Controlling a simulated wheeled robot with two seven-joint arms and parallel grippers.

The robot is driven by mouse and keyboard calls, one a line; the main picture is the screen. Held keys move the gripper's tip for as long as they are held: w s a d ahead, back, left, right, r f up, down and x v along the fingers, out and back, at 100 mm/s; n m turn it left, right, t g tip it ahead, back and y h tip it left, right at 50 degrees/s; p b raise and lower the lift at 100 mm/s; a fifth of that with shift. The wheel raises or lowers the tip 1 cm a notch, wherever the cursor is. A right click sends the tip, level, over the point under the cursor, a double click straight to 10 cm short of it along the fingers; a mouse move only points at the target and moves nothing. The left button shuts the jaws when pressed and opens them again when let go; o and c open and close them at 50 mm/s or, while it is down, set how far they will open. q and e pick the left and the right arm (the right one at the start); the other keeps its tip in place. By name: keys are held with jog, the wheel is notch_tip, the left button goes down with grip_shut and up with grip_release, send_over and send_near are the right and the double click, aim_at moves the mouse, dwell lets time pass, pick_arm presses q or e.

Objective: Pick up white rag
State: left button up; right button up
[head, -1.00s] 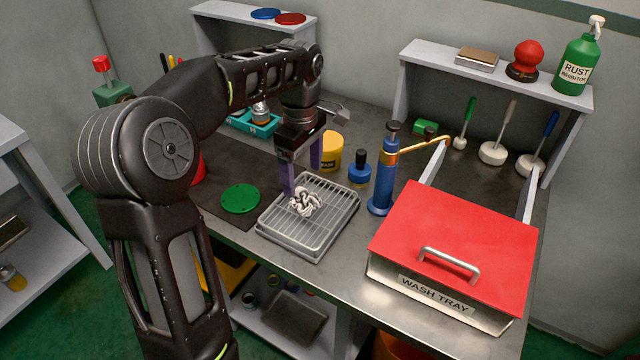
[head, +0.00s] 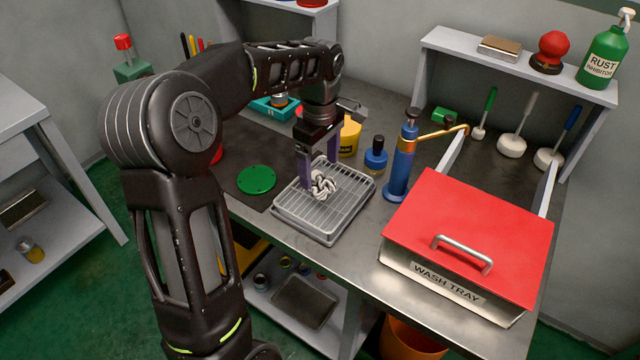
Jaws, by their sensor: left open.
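The white rag (head: 323,187) lies crumpled on the wire rack of a grey tray (head: 318,228) on the metal bench. My left gripper (head: 320,184) points down over the tray, with its purple fingers apart. One finger is just left of the rag and the other is behind it, so the rag is close to the fingertips. I cannot tell whether the fingers touch it. My right gripper is not in view.
A red-lidded wash tray (head: 470,228) stands at the right.

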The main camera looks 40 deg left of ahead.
aim_at(319, 180)
pick_arm(q)
notch_tip(319, 180, down, 5)
jog(key=shift+w+a+p, duration=0.1)
jog(key=shift+p, duration=0.4)
jog(key=c, duration=1.5)
